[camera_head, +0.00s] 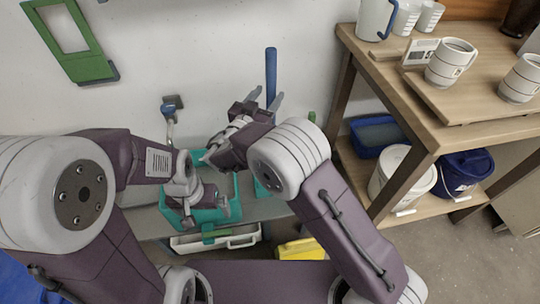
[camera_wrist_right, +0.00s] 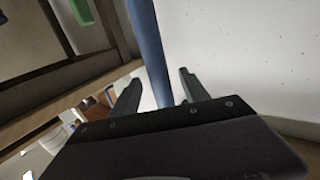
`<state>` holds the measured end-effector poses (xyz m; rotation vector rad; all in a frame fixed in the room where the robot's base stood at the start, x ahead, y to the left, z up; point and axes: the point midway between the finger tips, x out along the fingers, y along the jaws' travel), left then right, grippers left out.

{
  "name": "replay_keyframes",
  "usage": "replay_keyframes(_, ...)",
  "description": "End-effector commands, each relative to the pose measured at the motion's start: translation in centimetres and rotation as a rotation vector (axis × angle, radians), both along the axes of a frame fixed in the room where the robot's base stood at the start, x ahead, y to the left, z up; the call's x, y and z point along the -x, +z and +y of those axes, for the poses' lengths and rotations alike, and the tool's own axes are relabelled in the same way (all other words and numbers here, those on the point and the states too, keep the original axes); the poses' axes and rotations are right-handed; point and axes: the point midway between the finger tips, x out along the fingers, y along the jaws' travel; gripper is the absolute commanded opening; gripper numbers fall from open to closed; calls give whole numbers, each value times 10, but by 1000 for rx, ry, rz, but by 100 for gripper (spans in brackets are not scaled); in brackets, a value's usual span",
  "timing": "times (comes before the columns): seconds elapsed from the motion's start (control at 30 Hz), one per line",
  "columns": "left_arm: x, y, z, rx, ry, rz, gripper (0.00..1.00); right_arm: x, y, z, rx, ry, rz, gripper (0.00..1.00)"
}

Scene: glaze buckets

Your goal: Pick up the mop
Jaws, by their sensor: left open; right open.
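The mop shows as an upright blue handle (camera_head: 271,68) against the wall; its lower part is hidden behind my right arm, and I cannot make out its head. My right gripper (camera_head: 265,99) is open at the handle. My left gripper (camera_head: 207,215) is open, pointing down over a teal bucket (camera_head: 235,190), well to the left of and below the handle.
A wooden table (camera_head: 450,107) with cups stands at right. On its lower shelf (camera_head: 400,212) are a white bucket (camera_head: 418,183), a dark blue bucket (camera_head: 465,168) and a blue tray (camera_head: 377,130). A white tray (camera_head: 190,243) and a yellow item (camera_head: 305,248) lie low in front. A green frame (camera_head: 90,69) hangs at left.

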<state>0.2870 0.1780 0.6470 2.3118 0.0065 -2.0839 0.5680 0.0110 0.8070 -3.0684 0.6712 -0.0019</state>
Motion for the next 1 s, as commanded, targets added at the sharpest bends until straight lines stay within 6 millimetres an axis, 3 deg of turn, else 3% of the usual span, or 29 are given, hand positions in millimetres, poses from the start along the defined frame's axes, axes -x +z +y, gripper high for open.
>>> replay_keyframes(0.1, 0, 3, 0, 0, 0, 1, 100, -3, 0, -1, 0, 0, 1, 53)
replay_keyframes(0.3, 0, 40, 0, 0, 0, 0, 100, -33, 1, -16, 1, -3, 3, 53)
replay_keyframes(0.43, 0, 43, 0, 0, 0, 1, 100, -46, -4, -22, 0, -1, 2, 53)
replay_keyframes(0.67, 0, 41, 0, 0, 0, 1, 100, -48, -6, -23, -1, 0, 2, 53)
replay_keyframes(0.8, 0, 41, 0, 0, 0, 1, 100, -48, -6, -22, -1, 0, 2, 14)
replay_keyframes(0.87, 0, 41, 0, 0, 0, 1, 100, -48, -6, -22, -1, 0, 2, 0)
replay_keyframes(1.0, 0, 41, 0, 0, 0, 1, 100, -48, -6, -22, 0, 0, 2, 0)
